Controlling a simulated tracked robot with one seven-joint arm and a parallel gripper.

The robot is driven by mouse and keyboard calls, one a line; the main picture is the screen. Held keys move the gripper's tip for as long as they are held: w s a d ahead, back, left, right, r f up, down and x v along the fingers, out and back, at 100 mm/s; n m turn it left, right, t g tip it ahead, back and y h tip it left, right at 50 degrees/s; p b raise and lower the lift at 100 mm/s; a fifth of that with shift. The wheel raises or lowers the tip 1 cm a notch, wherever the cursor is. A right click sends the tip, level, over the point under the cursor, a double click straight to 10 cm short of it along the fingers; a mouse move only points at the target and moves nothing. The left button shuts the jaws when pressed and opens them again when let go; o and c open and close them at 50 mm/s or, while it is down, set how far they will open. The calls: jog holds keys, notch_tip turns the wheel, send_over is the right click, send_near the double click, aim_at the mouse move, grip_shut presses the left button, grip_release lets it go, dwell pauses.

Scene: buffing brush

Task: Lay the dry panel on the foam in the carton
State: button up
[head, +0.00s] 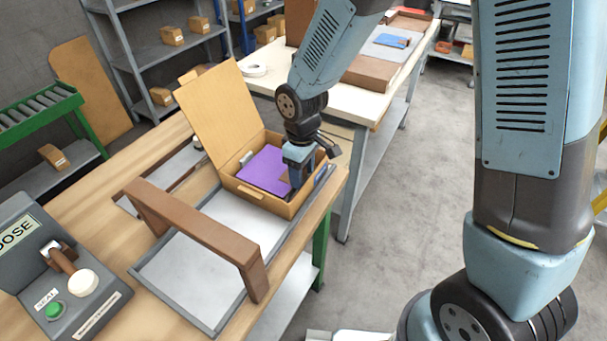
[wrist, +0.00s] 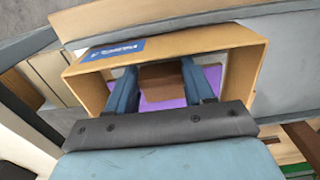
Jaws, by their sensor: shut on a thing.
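The carton (head: 258,197) stands with its lid up on a grey-edged tray line. Purple foam (head: 262,170) shows inside it. My gripper (head: 297,182) reaches down into the right part of the carton. In the wrist view my gripper (wrist: 163,78) has its two blue fingers on either side of a brown panel (wrist: 163,82), shut on it. Purple foam (wrist: 165,104) shows around the panel, inside the carton wall (wrist: 215,38). I cannot tell whether the panel touches the foam. In the head view my fingers hide most of the panel.
A brown arch (head: 200,225) spans the grey tray in front of the carton. A console (head: 60,270) with a lever and green button is at the lower left. A white-topped table (head: 345,95) holds a brown box and a blue item behind. The carton's open lid (head: 222,115) rises at its back left.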

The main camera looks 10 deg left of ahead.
jog(key=shift+f, duration=0.65)
jog(key=o, duration=1.2)
jog(key=shift+f, duration=0.1)
jog(key=shift+c, duration=0.2)
notch_tip(320, 180, up, 12)
jog(key=d+r+m+t, duration=0.3)
jog(key=d+r+m, duration=0.3)
jog(key=d+r, duration=0.8)
jog(key=s+d+r+m+t, duration=0.1)
jog(key=s+d+r+m, duration=0.1)
jog(key=s+d, duration=0.3)
jog(key=s+d+r+m+t, duration=0.1)
jog(key=s+d+r+m, duration=0.2)
jog(key=d, duration=0.9)
jog(key=s+m, duration=0.2)
jog(key=shift+s+m+t, duration=0.3)
jog(key=shift+s, duration=0.1)
